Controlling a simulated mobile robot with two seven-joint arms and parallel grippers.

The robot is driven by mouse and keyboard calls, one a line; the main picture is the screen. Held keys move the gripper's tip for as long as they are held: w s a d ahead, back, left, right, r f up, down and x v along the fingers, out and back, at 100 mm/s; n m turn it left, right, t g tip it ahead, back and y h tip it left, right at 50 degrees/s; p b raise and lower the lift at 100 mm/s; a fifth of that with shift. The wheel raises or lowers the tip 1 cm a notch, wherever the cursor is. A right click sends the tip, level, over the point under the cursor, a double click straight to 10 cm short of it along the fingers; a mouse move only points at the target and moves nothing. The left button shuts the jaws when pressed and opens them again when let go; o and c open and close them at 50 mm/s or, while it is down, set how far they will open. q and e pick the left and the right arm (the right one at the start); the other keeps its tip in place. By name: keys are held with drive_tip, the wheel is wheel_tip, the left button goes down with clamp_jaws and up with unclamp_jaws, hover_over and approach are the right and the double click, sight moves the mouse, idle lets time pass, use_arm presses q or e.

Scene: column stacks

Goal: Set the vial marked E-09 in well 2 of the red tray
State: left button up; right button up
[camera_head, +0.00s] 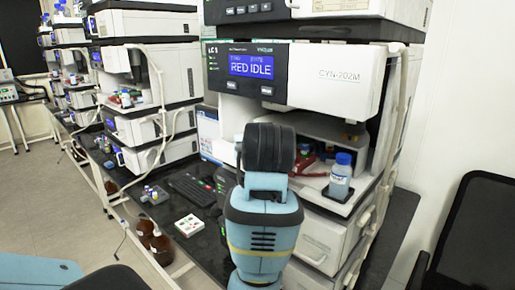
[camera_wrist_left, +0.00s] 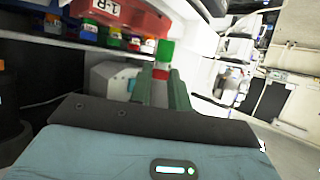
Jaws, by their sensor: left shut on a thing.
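In the left wrist view my left gripper (camera_wrist_left: 160,90) is shut on a small vial (camera_wrist_left: 165,52) with a green top and a red band below it. Its marking cannot be read, so I cannot tell whether it is E-09. A red tray (camera_wrist_left: 118,13) with a white label is at the upper left, with a row of coloured caps along it. The held vial is right of that row and apart from it. In the head view red parts (camera_head: 304,160) show inside the instrument bay, partly behind my arm, which hides my left gripper. My right gripper is not in view.
The instrument front (camera_head: 290,75) reads RED IDLE and overhangs the bay. A blue-capped bottle (camera_head: 341,177) stands at the bay's right. On the dark bench are a keyboard (camera_head: 192,188), a small white box (camera_head: 189,225) and a group of small vials (camera_head: 154,194).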

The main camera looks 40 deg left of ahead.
use_arm(q)
drive_tip(key=shift+w+d+f, duration=0.1)
drive_tip(key=shift+w+d, duration=0.05)
drive_tip(key=shift+w, duration=1.55)
drive_tip(key=shift+w+d+f, duration=0.1)
drive_tip(key=shift+w, duration=1.55)
drive_tip(key=shift+w+d, duration=0.1)
drive_tip(key=shift+w, duration=0.35)
drive_tip(key=shift+f, duration=1)
drive_tip(key=o, duration=0.8)
drive_tip(key=shift+o, duration=0.2)
drive_tip(key=v, duration=0.8)
drive_tip(key=shift+f, duration=0.1)
